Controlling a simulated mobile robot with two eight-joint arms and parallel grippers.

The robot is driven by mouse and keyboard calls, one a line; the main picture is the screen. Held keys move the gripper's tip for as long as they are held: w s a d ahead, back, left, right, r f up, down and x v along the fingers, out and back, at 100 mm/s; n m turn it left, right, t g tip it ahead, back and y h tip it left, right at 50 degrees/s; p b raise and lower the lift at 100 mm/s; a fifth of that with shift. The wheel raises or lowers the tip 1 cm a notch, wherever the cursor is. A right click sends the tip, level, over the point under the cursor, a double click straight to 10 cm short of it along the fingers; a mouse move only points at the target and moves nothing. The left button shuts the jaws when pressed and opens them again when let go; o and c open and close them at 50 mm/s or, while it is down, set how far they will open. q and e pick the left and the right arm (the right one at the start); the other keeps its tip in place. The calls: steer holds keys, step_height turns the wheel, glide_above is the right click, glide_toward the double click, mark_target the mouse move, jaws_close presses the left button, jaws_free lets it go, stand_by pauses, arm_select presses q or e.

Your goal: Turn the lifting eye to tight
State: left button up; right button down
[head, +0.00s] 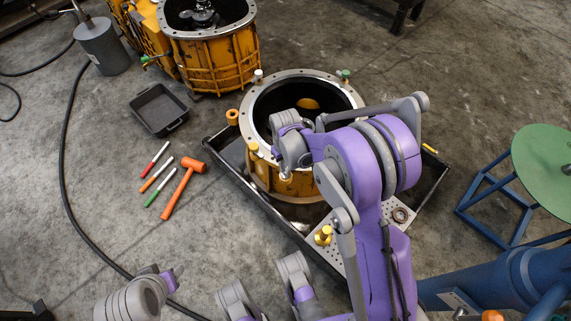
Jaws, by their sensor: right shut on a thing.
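An open yellow round housing (271,179) with a grey metal rim stands in a black tray. My right gripper (286,172) is at the front left of this rim, pointing down. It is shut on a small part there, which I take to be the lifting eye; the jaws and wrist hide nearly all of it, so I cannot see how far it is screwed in. Only links of my left arm show at the bottom edge; its gripper is not in view.
The black tray (223,157) holds a perforated plate with a yellow fitting (323,236) and a ring (400,215). An orange hammer (184,187) and several markers lie left. A second yellow housing (215,62) stands behind. A blue stand (488,190) is right.

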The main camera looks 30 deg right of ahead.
steer(key=shift+m, duration=0.4)
steer(key=m, duration=0.5)
steer(key=shift+m, duration=0.3)
steer(key=m, duration=0.7)
steer(key=shift+b, duration=0.35)
steer(key=m, duration=0.6)
steer(key=shift+m, duration=0.3)
steer(key=m, duration=0.6)
steer(key=shift+s+m, duration=0.1)
steer(key=shift+m, duration=0.3)
steer(key=c, duration=0.8)
jaws_free()
steer(key=shift+c, duration=0.2)
